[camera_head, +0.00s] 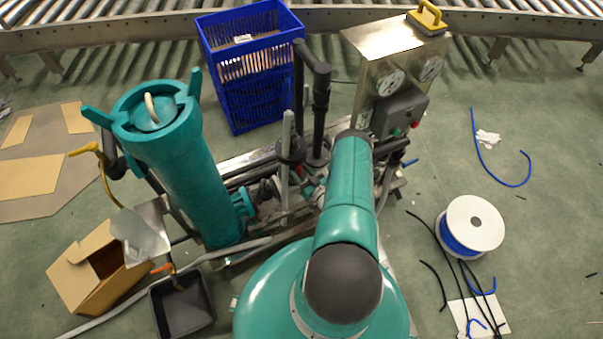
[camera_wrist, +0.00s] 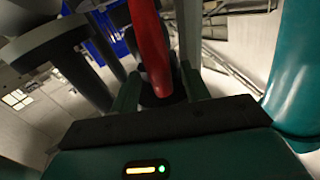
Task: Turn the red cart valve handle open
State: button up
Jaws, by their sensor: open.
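The red valve handle (camera_wrist: 150,42) shows large in the wrist view, running from the top edge down to a dark round part between my fingers. My gripper (camera_wrist: 160,84) is open, with one teal finger on each side of the handle's lower end. I cannot tell whether either finger touches it. In the head view a small red patch (camera_head: 299,168) shows among the cart's pipes, and may be the handle. My teal arm covers part of the cart there, and my gripper cannot be made out.
A tall teal cylinder (camera_head: 180,165) stands on the cart's left, and a gauge box (camera_head: 385,70) on its right. Dark vertical pipes (camera_head: 318,105) rise close to my arm. A blue crate (camera_head: 248,60) stands behind. A cable spool (camera_head: 472,225) lies on the right floor.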

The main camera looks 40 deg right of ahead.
jog(key=shift+c, duration=0.5)
jog(key=c, duration=0.9)
jog(key=shift+a+n, duration=0.2)
jog(key=shift+n, duration=0.6)
jog(key=o, duration=1)
jog(key=s+a, duration=0.1)
jog(key=s, duration=1.2)
jog(key=shift+s+r, duration=0.25)
jog(key=shift+s, duration=0.1)
